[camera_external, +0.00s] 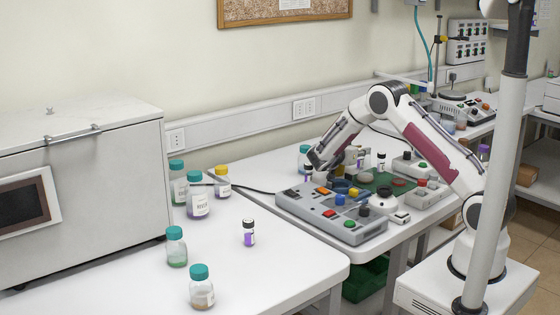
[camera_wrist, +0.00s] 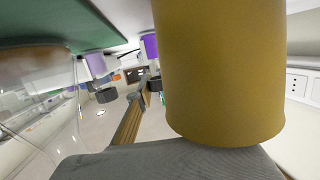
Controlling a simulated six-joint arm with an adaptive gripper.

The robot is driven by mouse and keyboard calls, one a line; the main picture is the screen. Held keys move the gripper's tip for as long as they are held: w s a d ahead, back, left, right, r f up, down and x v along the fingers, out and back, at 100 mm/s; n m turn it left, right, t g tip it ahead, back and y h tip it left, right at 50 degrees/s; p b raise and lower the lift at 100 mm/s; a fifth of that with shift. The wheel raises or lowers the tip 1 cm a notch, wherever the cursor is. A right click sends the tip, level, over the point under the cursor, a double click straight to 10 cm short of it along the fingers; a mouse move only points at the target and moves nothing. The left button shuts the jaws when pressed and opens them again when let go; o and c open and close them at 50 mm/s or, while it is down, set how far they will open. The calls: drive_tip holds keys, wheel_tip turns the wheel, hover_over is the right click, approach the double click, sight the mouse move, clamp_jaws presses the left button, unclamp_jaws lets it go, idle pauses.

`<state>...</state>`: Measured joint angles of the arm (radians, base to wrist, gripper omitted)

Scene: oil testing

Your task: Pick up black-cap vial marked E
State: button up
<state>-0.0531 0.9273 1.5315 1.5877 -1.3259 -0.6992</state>
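Several small vials with black caps and purple show. One stands alone on the left bench (camera_external: 249,235) in the external view; another black-cap vial (camera_external: 381,161) stands at the back of the right bench. The wrist view, which appears upside down, shows a vial with a purple band (camera_wrist: 96,66) and a dark cap, and a second purple vial part (camera_wrist: 150,45). No letter E is legible. My gripper (camera_external: 318,162) is over the back left of the right bench. Its fingers are too small and dark to tell their opening. A large mustard-yellow cylinder (camera_wrist: 220,70) blocks much of the wrist view.
A grey device (camera_external: 330,222) with coloured buttons stands in front of my gripper. Teal-capped bottles (camera_external: 198,205) and a yellow-capped bottle (camera_external: 222,185) stand on the left bench. A green mat (camera_external: 372,185) lies behind the device. The left bench's front right is clear.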

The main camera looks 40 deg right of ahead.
drive_tip(key=shift+c, duration=0.7)
drive_tip(key=shift+r, duration=5.05)
